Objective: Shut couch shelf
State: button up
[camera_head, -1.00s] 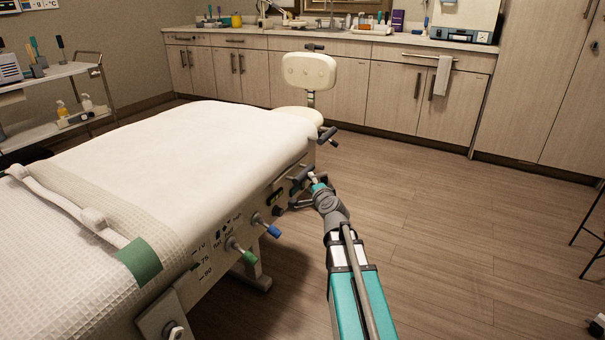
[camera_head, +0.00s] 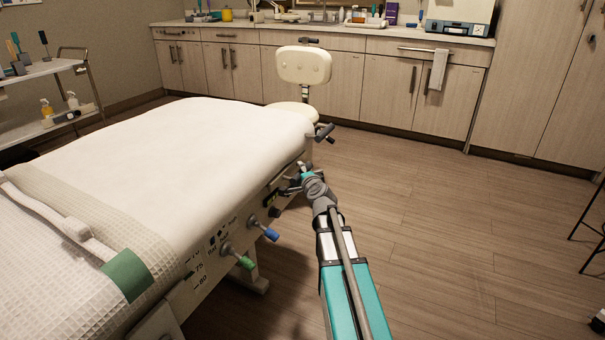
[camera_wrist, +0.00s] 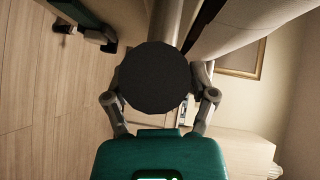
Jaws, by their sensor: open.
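The couch (camera_head: 150,150) has a white cover and stretches from the lower left to the middle of the head view. Its pale side panel (camera_head: 225,232) carries printed marks, a green-tipped lever (camera_head: 240,259) and a blue-tipped lever (camera_head: 264,228). A dark handle (camera_head: 320,133) juts from its far right corner. I cannot clearly pick out the shelf; my arm and gripper cover part of the panel. My gripper (camera_head: 293,181) is open close by the far part of that panel; contact is unclear. In the wrist view, a dark disc (camera_wrist: 155,78) shows between the fingers; I cannot tell what it is.
A cream stool (camera_head: 304,67) stands beyond the couch's far end. Wooden cabinets (camera_head: 390,90) line the back wall. A trolley (camera_head: 50,125) stands at the left. The floor (camera_head: 450,230) right of the couch is clear, with dark stand legs (camera_head: 590,225) at the right edge.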

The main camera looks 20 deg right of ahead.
grip_shut()
jog(key=shift+d, duration=0.1)
dwell(0.3)
